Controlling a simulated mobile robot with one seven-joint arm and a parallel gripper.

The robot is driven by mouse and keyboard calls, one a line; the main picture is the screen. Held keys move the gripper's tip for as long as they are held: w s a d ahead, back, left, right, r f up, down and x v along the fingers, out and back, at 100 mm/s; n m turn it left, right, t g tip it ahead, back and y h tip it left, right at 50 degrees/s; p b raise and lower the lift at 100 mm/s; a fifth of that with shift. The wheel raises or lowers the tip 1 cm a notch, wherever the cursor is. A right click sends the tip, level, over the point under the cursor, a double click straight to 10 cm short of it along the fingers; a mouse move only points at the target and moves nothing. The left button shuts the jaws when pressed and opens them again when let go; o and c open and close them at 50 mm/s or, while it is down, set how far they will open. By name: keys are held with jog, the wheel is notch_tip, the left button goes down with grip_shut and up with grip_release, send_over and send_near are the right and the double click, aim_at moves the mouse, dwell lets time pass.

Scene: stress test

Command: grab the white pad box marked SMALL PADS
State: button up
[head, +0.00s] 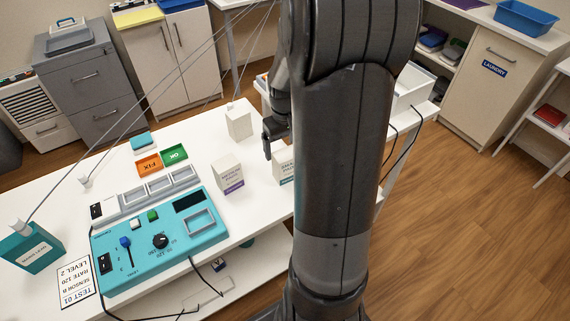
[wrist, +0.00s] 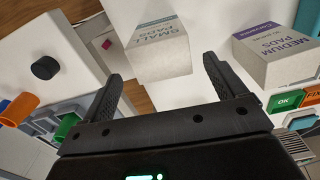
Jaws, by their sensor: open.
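The white SMALL PADS box (wrist: 160,48) shows in the wrist view, ahead of my gripper (wrist: 162,68) and roughly between the lines of its two fingers. My gripper is open, with nothing held between the fingers. In the head view a white box with a teal band (head: 281,166), likely the same one, stands on the white table, partly hidden by my arm. There my gripper (head: 267,145) is just above and left of it. The exact gap between fingers and box is hard to tell.
The MEDIUM PADS box (head: 228,174) stands left of the teal-banded box; it also shows right of my gripper in the wrist view (wrist: 280,55). Another white box (head: 238,124) stands behind.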

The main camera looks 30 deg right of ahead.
aim_at(286, 162)
jog(key=shift+s+a+f, duration=0.1)
jog(key=shift+s+f, duration=0.1)
jog(key=shift+f, duration=1.5)
jog(key=shift+s+a+f, duration=0.1)
jog(key=shift+s+f, duration=0.05)
jog(key=shift+f, duration=1.55)
jog(key=shift+c, duration=0.4)
jog(key=c, duration=1.1)
jog(key=shift+r, duration=0.1)
